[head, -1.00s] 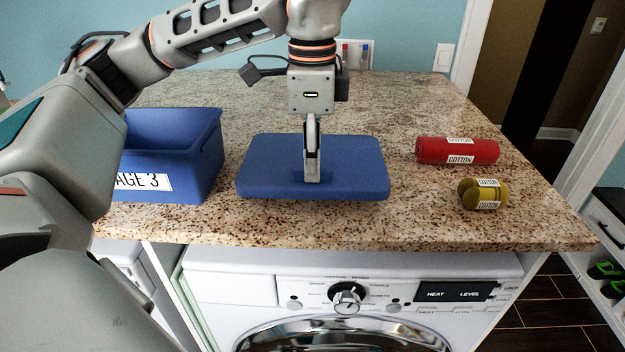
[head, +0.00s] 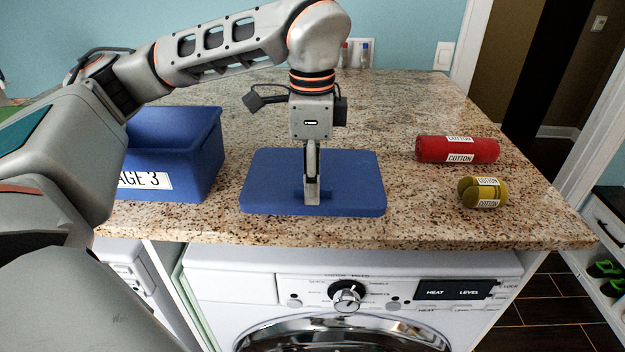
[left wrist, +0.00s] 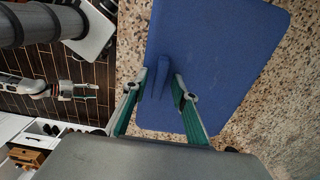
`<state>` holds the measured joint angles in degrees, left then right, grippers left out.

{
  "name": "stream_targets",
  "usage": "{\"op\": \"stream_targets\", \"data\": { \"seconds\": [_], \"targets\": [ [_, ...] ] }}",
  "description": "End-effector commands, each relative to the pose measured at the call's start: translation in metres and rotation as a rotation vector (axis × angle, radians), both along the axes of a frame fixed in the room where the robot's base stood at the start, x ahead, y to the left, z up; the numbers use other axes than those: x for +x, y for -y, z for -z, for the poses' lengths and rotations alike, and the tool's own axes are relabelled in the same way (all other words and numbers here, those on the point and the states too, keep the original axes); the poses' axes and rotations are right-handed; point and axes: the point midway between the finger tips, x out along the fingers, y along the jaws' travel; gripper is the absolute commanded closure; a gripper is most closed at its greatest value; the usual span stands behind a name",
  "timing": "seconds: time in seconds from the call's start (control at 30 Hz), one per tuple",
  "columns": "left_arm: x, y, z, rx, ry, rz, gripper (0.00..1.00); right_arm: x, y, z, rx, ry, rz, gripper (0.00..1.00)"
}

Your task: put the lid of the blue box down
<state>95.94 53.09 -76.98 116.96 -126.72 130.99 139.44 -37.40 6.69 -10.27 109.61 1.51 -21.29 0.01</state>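The blue lid (head: 355,185) appears to lie flat on the granite counter, right of the blue box; I see no clear gap under it. In the left wrist view the lid (left wrist: 225,50) fills the middle, with its raised handle (left wrist: 158,82) between my fingers. My left gripper (head: 312,196) points straight down at the handle; in the wrist view its fingertips (left wrist: 160,84) stand on both sides, with blue showing between handle and right finger, so it looks open. The blue box (head: 205,150) stands at the left, open at the top, partly hidden by my arm.
A red roll (head: 485,150) and a yellow roll (head: 468,191), both labelled cotton, lie at the right of the counter (head: 420,215). The counter's front edge is just before the lid, above a white washer (head: 235,285). The counter behind the lid is clear.

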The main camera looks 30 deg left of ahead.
Motion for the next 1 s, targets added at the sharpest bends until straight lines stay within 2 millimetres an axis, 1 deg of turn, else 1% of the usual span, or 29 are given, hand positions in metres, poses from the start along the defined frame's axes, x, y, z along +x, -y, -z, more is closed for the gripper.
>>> {"op": "stream_targets", "data": {
  "seconds": [0.17,0.23,0.27,0.37,0.53,0.7,0.83,1.0],
  "targets": [
    [0.000,0.000,-0.001,0.000,0.000,0.000,0.73,-0.001,0.003,-0.001,-0.008,0.000,-0.007,0.60],
    [0.000,0.000,-0.003,0.000,0.000,0.000,0.73,-0.001,0.004,-0.003,-0.012,-0.001,-0.007,0.60],
    [0.001,0.000,-0.006,0.000,0.002,0.000,0.73,-0.001,0.006,-0.001,-0.013,-0.002,-0.005,0.60],
    [0.001,0.000,-0.020,0.000,0.005,-0.001,0.73,-0.001,0.007,0.002,-0.013,-0.001,-0.003,0.60],
    [0.000,0.001,-0.055,-0.001,0.006,0.000,0.73,0.000,0.004,0.003,-0.008,0.004,-0.005,0.60],
    [0.000,0.000,-0.089,0.000,0.004,-0.002,0.73,0.002,-0.002,0.000,0.001,0.012,-0.010,0.60],
    [0.000,0.000,-0.108,0.000,0.002,-0.001,0.73,0.004,-0.003,-0.003,0.004,0.019,-0.010,0.60],
    [-0.001,0.000,-0.120,0.000,0.000,0.000,0.73,0.005,-0.003,-0.005,0.004,0.023,-0.010,0.60]
  ]
}}
